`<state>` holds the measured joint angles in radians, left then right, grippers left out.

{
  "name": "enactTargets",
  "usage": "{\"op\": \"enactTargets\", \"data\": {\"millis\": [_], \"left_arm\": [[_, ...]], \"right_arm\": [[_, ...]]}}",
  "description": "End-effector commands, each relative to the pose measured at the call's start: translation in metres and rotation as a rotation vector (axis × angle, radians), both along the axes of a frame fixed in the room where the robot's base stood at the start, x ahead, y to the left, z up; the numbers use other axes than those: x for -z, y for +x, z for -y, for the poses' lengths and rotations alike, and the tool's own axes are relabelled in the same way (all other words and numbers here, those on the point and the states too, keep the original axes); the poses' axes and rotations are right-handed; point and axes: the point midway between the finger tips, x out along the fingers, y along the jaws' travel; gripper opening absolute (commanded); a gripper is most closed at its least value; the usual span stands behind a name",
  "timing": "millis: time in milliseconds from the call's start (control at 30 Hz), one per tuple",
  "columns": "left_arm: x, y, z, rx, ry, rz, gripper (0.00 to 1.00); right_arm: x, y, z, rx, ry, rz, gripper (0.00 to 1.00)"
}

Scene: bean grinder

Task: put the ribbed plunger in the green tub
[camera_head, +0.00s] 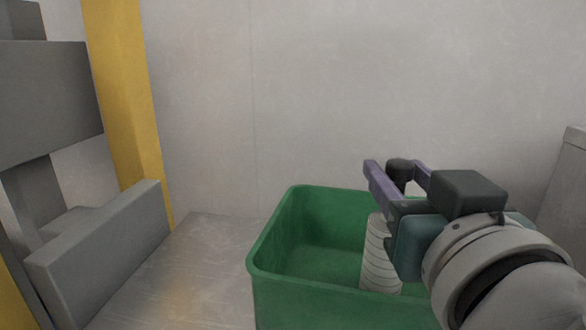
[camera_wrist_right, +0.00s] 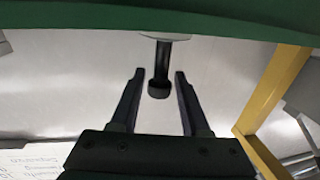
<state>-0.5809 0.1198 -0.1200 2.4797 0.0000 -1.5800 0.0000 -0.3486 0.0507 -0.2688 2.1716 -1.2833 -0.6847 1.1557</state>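The green tub (camera_head: 285,225) stands in the middle of the head view, and its green wall crosses the top of the wrist view (camera_wrist_right: 60,18). The ribbed plunger has a pale ribbed body (camera_head: 378,262) inside the tub's outline, upright or slightly tilted; its lower end meets the near rim, so I cannot tell whether it touches the floor. Its black stem and knob show in the wrist view (camera_wrist_right: 160,85). My right gripper (camera_head: 396,168) is open around the knob, with a gap on each side between the fingers (camera_wrist_right: 158,75). My left gripper is out of view.
A yellow post (camera_head: 123,90) and grey blocks (camera_head: 105,245) stand on the left. A bare grey surface (camera_head: 200,255) lies between them and the tub. A plain wall (camera_head: 300,90) is behind. A grey block edge (camera_head: 570,190) shows at far right.

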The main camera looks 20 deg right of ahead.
Motion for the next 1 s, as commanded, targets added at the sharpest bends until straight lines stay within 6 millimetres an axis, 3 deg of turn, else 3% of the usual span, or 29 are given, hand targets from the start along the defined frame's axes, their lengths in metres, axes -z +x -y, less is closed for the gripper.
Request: {"op": "enactTargets", "data": {"millis": [133,467,1000], "left_arm": [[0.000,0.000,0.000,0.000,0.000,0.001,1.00],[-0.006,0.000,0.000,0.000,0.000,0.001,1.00],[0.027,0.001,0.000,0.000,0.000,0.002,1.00]], "right_arm": [[0.000,0.000,0.000,0.000,0.000,0.000,0.63],[-0.005,-0.001,0.000,0.000,0.000,0.000,0.63],[0.000,-0.095,-0.038,-0.001,0.000,-0.003,0.63]]}}
